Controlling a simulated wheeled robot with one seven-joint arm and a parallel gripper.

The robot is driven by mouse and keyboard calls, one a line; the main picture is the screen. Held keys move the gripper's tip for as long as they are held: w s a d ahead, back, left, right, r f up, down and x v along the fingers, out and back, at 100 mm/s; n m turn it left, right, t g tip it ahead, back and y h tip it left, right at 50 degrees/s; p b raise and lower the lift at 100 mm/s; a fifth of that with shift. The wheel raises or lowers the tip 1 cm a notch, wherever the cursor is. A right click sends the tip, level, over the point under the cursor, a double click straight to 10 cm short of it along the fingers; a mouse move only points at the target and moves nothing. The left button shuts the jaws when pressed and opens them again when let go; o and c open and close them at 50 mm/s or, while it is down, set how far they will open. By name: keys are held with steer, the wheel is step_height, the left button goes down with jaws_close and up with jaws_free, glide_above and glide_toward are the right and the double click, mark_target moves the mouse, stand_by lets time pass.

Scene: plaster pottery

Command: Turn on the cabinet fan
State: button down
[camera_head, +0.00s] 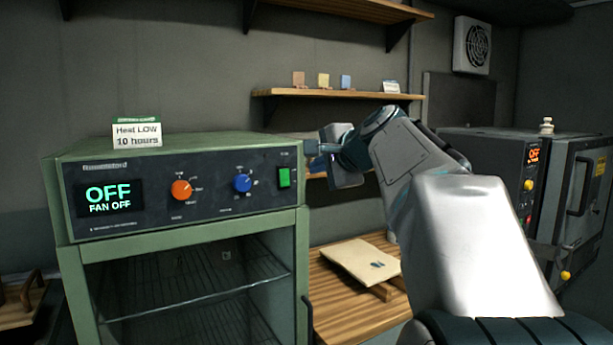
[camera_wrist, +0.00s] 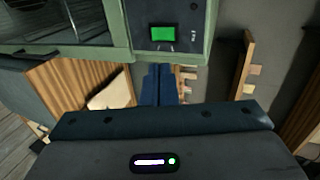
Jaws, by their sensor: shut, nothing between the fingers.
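The green cabinet (camera_head: 182,243) stands at the left in the head view, with a dark control panel along its top. Its display (camera_head: 108,197) reads "OFF" and "FAN OFF". The panel has an orange knob (camera_head: 181,190), a blue knob (camera_head: 242,183) and a green switch (camera_head: 284,178) at its right end. The green switch also shows in the wrist view (camera_wrist: 162,34). My gripper (camera_head: 311,155) is shut and empty, just right of the panel's right end. In the wrist view its fingers (camera_wrist: 160,72) point toward the panel, below the switch; I cannot tell if they touch the cabinet.
A card (camera_head: 137,133) reading "Heat LOW 10 hours" stands on the cabinet. A wall shelf (camera_head: 350,94) with small tiles is behind my arm. A wooden table (camera_head: 340,305) with a pale board (camera_head: 362,262) is right of the cabinet. A dark kiln (camera_head: 580,190) stands far right.

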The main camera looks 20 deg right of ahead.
steer(key=shift+s+r, duration=0.15)
steer(key=shift+s, duration=0.15)
steer(key=s+a+f+n+g, duration=0.3)
steer(key=s+a+f+n, duration=0.15)
steer(key=f, duration=0.45)
steer(key=s+a+f+n+g, duration=0.25)
steer(key=s+a+f, duration=0.3)
steer(key=f, duration=0.35)
steer(key=s+a+f+n+g, duration=0.35)
steer(key=s+f+n, duration=0.2)
steer(key=f, duration=0.35)
steer(key=s+a+f+n+g+h, duration=0.1)
steer(key=s+f+n, duration=0.3)
steer(key=s+f, duration=0.5)
steer(key=shift+s+f+g, duration=0.35)
steer(key=shift+f+g, duration=0.05)
